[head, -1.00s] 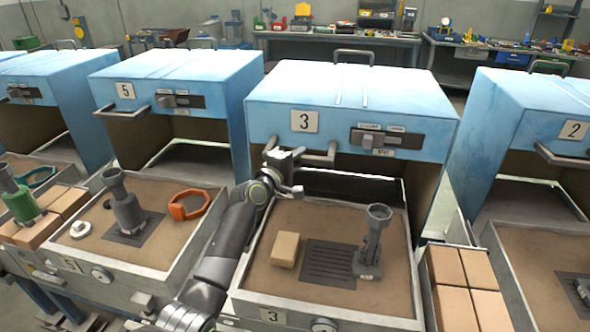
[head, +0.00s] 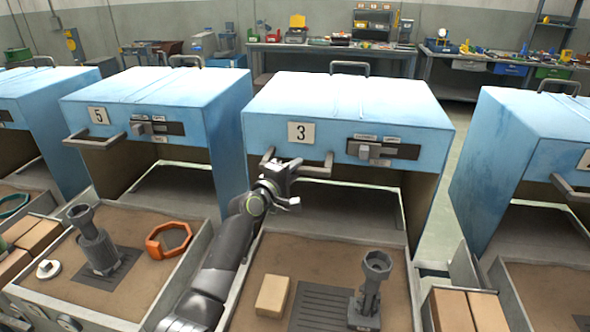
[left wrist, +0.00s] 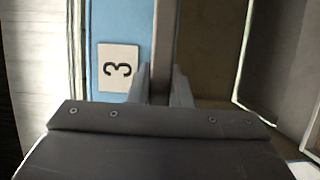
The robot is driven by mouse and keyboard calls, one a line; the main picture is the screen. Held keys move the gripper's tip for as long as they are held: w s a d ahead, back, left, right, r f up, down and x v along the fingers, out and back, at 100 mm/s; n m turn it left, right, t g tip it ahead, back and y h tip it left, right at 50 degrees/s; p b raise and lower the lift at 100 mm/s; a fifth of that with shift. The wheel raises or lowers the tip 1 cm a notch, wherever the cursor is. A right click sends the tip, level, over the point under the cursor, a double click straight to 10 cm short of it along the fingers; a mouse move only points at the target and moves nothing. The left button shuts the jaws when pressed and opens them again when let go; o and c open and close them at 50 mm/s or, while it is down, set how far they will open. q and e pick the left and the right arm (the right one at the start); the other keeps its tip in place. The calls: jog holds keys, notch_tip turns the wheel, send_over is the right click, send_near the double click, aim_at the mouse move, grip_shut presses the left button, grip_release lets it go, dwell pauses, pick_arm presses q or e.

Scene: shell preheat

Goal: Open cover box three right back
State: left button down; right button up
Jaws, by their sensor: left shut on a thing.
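The blue cover of box three (head: 345,110) carries a number 3 plate (head: 300,132), which also shows in the left wrist view (left wrist: 118,68). A slider (head: 375,151) is on its front at the right, and its grey bar handle (head: 316,170) is at the lower left. My left gripper (head: 282,172) is shut on this handle; in the left wrist view the bar (left wrist: 165,45) runs between the two fingers (left wrist: 160,85). The cover stands above the back of the box three tray (head: 398,262), with an open dark space below it. My right gripper is not in view.
In the tray are a tan block (head: 272,297), a dark grate and a grey funnel-topped part (head: 370,290). Box five's blue cover (head: 150,100) stands at the left, another blue cover (head: 530,135) at the right. Tan blocks (head: 470,310) lie beside the tray.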

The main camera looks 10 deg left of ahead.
pick_arm(q)
jog(key=c, duration=1.3)
grip_release()
jog(key=shift+s+a, duration=0.1)
jog(key=shift+s, duration=0.05)
jog(key=v, duration=1.7)
